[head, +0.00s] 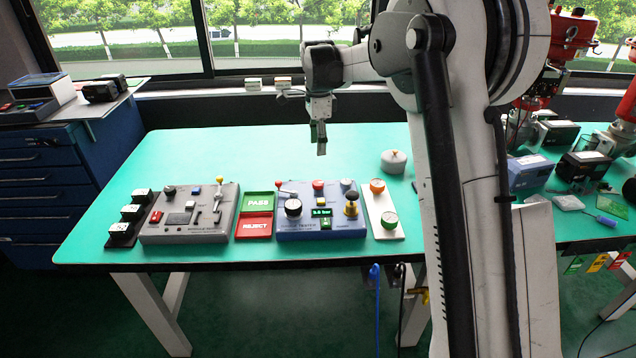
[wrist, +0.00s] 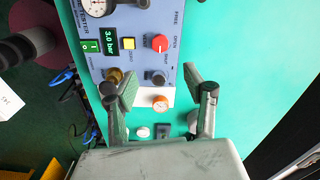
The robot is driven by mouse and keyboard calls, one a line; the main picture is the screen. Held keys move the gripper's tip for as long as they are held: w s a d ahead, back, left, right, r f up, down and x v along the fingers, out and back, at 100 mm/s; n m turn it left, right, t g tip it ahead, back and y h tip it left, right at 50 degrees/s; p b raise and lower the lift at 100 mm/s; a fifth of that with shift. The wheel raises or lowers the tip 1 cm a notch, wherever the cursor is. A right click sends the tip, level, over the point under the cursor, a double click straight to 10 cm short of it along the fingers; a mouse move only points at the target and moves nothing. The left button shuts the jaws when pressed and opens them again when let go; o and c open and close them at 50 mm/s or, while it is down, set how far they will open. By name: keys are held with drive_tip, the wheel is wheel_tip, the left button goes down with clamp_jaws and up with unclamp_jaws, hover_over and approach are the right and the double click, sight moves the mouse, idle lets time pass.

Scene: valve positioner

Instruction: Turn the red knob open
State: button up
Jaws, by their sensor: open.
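The red knob (head: 318,185) is at the back of the blue-grey tester panel (head: 345,231) on the green table. In the wrist view the red knob (wrist: 160,43) shows a white mark, with OPEN, VENT and SHUT lettering around it. My gripper (head: 320,150) hangs above the table behind the panel, apart from the knob. In the wrist view the fingers of my gripper (wrist: 160,83) are spread with nothing between them, and the knob lies beyond the fingertips. The panel's display (wrist: 96,46) reads 3.0 bar.
PASS and REJECT trays (head: 259,202) lie left. The table behind is mostly clear.

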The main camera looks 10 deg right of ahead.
sight(318, 182)
wheel_tip(318, 182, down, 14)
drive_tip(key=shift+r+b, duration=0.1)
drive_tip(key=shift+b, duration=0.6)
drive_tip(key=c, duration=1.1)
